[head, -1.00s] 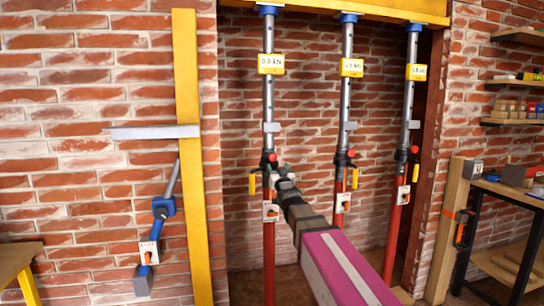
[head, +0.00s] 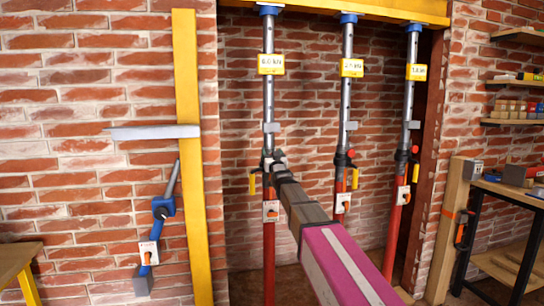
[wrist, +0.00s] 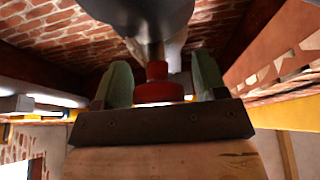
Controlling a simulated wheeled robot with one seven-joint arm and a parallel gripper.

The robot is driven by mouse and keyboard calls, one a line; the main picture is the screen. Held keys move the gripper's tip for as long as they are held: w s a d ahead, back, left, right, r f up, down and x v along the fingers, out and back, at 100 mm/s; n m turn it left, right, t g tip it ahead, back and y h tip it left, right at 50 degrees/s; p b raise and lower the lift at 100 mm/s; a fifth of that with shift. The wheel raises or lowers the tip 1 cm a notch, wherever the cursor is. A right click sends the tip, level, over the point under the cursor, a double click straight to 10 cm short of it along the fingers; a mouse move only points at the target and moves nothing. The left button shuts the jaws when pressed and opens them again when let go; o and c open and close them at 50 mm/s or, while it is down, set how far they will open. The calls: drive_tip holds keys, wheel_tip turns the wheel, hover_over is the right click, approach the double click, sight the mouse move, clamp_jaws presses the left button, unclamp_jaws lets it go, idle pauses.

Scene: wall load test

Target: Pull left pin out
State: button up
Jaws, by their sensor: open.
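The left prop (head: 268,110) stands upright with a grey upper tube, a red lower tube and a yellow load label (head: 271,64). My gripper (head: 273,158) is at its collar in the head view and hides the left pin there. In the wrist view, the left pin's red knob (wrist: 160,84) sits between my two greenish fingers, roughly centred. The fingers (wrist: 163,80) are open, with gaps visible on both sides of the knob. A grey tube runs above and behind the knob.
A middle prop (head: 347,110) and a right prop (head: 411,100) stand to the right under a yellow beam (head: 360,12). A yellow post (head: 187,90) with a grey plate and a blue tool (head: 163,208) are at left. A workbench (head: 505,190) is at right.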

clamp_jaws()
drive_tip(key=s+d, duration=0.1)
drive_tip(key=s, duration=0.5)
drive_tip(key=shift+d, duration=0.35)
unclamp_jaws()
drive_tip(key=v, duration=1)
drive_tip(key=shift+s+f, duration=0.2)
drive_tip(key=shift+s, duration=0.15)
drive_tip(key=shift+d, duration=0.1)
